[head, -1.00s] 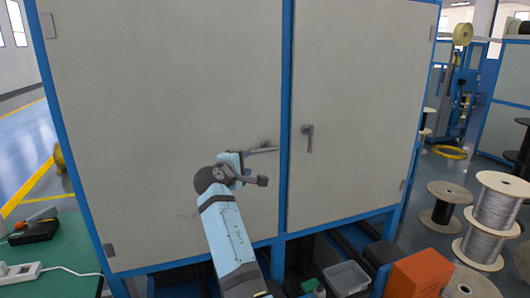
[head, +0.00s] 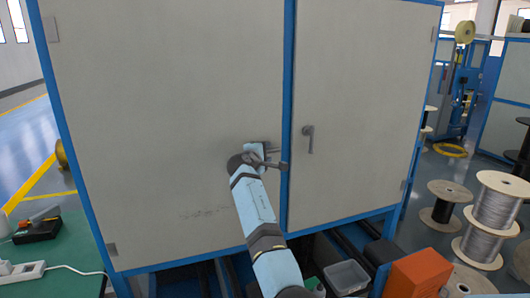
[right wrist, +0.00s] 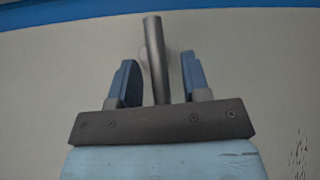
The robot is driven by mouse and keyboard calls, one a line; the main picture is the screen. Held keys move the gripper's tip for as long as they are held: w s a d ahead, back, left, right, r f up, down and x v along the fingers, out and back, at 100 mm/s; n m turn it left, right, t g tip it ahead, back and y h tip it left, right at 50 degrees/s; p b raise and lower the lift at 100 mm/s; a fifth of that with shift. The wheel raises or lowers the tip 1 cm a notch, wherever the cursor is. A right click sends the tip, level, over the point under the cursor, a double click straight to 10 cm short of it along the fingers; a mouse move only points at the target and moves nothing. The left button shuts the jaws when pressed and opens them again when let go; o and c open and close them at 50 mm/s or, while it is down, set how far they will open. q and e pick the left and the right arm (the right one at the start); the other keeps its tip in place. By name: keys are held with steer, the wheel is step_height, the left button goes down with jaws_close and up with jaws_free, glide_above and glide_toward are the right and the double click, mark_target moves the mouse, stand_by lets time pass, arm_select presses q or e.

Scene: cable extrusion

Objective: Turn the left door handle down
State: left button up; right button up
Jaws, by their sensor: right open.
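The left door handle (head: 268,145) is a grey lever near the centre edge of the left cabinet door (head: 160,100). It looks roughly horizontal in the head view, and my right gripper (head: 266,155) partly hides it. In the right wrist view the handle (right wrist: 154,50) is a grey bar running between the two blue fingers of my right gripper (right wrist: 160,75). The fingers are open, one on each side of the bar, with a visible gap to each. The bar's lower end is hidden behind the gripper's dark base. My left gripper is out of view.
The right door handle (head: 308,139) hangs down on the right door (head: 360,90), just past the blue centre post (head: 287,90). A green table (head: 70,255) stands at the lower left. An orange box (head: 418,273) and wire spools (head: 495,210) are at the right.

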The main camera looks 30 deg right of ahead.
jaws_close()
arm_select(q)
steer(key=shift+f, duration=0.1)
arm_select(e)
steer(key=f+n+t+h+b, duration=0.1)
steer(key=b, duration=0.2)
steer(key=shift+d+n+h, duration=0.15)
steer(key=shift+n+h, duration=0.25)
arm_select(q)
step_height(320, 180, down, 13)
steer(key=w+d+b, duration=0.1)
steer(key=b, duration=1.7)
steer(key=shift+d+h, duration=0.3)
arm_select(e)
steer(key=shift+s+d+f+n+t+y, duration=0.1)
steer(key=shift+d+f+n+t+y, duration=0.5)
steer(key=shift+n+t, duration=2.45)
steer(key=shift+s+d+r+n+t+y, duration=0.1)
steer(key=shift+n+t+y, duration=1.4)
steer(key=shift+n, duration=2.65)
steer(key=shift+s+d+f+n+t+y, duration=0.1)
steer(key=shift+d+f+n+t+y, duration=0.25)
steer(key=shift+n+t, duration=2.95)
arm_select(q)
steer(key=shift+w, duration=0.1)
arm_select(e)
steer(key=shift+r+n+g, duration=0.1)
steer(key=shift+n+g, duration=0.25)
steer(key=shift+n, duration=0.05)
